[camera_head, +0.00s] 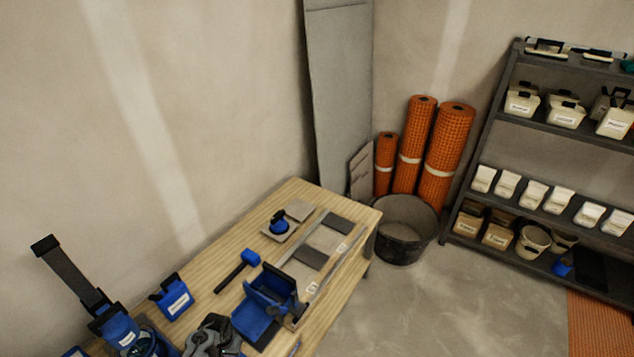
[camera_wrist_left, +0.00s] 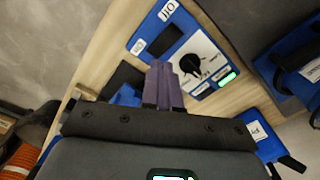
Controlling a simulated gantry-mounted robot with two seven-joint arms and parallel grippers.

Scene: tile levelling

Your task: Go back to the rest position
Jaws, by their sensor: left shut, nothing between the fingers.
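My left gripper (camera_wrist_left: 163,88) shows in the left wrist view as two purple fingers pressed together, with nothing between them. It is over a blue-edged panel (camera_wrist_left: 168,30) with a black knob (camera_wrist_left: 191,64) and a small green display. Whether the fingers touch the panel is not clear. In the head view I cannot make out the left gripper for sure; dark grey shapes (camera_head: 212,336) show at the bottom edge. My right gripper is not in view.
A wooden workbench (camera_head: 232,287) holds a blue box (camera_head: 270,293), a blue-headed mallet (camera_head: 238,268), tiles (camera_head: 307,256) and a blue labelled container (camera_head: 174,296). A black bucket (camera_head: 405,235), orange mesh rolls (camera_head: 447,150) and a shelf (camera_head: 553,133) stand beyond. Floor right of the bench is clear.

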